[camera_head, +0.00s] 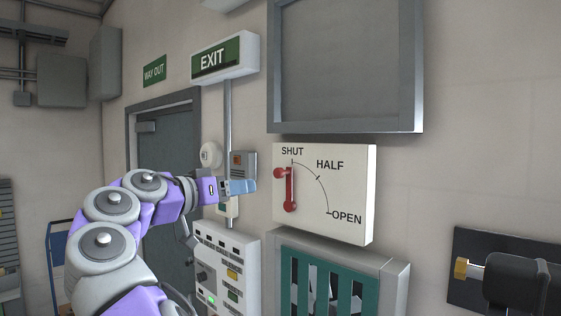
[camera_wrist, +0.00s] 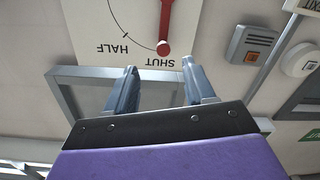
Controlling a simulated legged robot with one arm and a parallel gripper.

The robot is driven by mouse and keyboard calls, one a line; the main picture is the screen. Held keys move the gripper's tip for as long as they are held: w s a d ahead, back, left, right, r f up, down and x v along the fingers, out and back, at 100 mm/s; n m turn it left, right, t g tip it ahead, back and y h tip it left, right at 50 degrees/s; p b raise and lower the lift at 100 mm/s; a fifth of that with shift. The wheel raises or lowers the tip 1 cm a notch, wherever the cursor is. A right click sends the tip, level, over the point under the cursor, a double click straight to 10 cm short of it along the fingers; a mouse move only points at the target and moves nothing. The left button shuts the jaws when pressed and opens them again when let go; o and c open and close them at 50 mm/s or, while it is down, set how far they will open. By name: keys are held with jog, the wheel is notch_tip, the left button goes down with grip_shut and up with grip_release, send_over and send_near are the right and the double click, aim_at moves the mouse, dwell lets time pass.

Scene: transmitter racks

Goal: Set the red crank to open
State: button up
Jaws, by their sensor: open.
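The red crank (camera_head: 290,189) is on a white panel (camera_head: 345,165) marked SHUT, HALF and OPEN along an arc. The crank stands upright, with its knob at the SHUT mark and its pivot at the bottom. My gripper (camera_head: 250,186) is to the left of the crank in the head view, apart from it. In the wrist view, which is upside down, the crank (camera_wrist: 166,25) shows beyond the fingers, with its knob close to SHUT. My gripper (camera_wrist: 160,80) is open there, with its two fingers apart and nothing between them.
A control box (camera_head: 228,262) with buttons is at lower left. A black fitting with a brass end (camera_head: 515,280) juts out at lower right. The wall right of the panel is bare.

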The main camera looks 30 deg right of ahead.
aim_at(276, 174)
jog(key=shift+m, duration=0.6)
jog(key=p+x, duration=0.1)
jog(key=x, duration=0.4)
jog(key=r+p+x, duration=0.1)
jog(key=x, duration=0.5)
jog(key=w+r+p+x, duration=0.1)
jog(key=x, duration=0.4)
jog(key=shift+w+r, duration=0.1)
jog(key=shift+r, duration=0.15)
jog(key=shift+c, duration=0.4)
jog(key=shift+t, duration=0.3)
grip_shut()
